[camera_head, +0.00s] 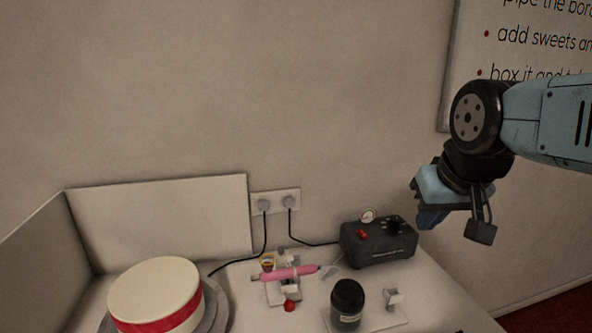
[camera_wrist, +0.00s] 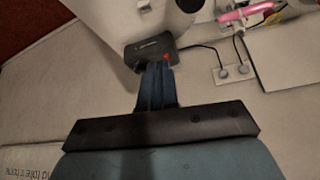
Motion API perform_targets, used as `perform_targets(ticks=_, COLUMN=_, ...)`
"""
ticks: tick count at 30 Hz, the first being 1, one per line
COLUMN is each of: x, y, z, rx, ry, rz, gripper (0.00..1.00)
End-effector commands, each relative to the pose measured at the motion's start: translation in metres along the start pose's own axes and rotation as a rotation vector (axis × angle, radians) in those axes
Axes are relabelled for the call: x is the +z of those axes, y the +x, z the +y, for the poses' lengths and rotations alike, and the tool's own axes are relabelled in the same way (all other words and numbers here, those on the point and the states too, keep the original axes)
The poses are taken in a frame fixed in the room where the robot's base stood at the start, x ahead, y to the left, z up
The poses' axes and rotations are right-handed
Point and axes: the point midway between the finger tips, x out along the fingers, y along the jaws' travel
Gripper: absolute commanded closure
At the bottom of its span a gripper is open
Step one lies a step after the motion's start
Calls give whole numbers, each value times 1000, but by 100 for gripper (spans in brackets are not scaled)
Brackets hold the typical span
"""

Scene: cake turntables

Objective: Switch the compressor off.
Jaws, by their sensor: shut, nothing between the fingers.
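The compressor (camera_head: 378,243) is a dark box at the back right of the table, by the wall. It has a round gauge, a red switch (camera_head: 362,234) and a black knob on top. My gripper (camera_head: 430,218) is shut and empty, above and to the right of the compressor in the head view. In the wrist view the compressor (camera_wrist: 150,52) lies just beyond my fingertips (camera_wrist: 158,68), with the red switch (camera_wrist: 167,57) close to them. I cannot tell whether they touch. The switch's position is too small to read.
A pink airbrush (camera_head: 290,272) rests on a holder left of the compressor. A black jar (camera_head: 347,302) stands in front of it. A white cake with a red band (camera_head: 155,298) is at left. Two plugs sit in the wall socket (camera_head: 276,202), their cords trailing down.

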Motion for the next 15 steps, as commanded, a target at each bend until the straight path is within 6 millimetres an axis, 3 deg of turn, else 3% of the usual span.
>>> perform_targets(ticks=5, x=-13, y=5, z=0, rx=1, ry=-9, rz=-12, gripper=100)
perform_targets(ticks=15, x=-66, y=31, z=-2, rx=1, ry=-52, rz=-57, gripper=100)
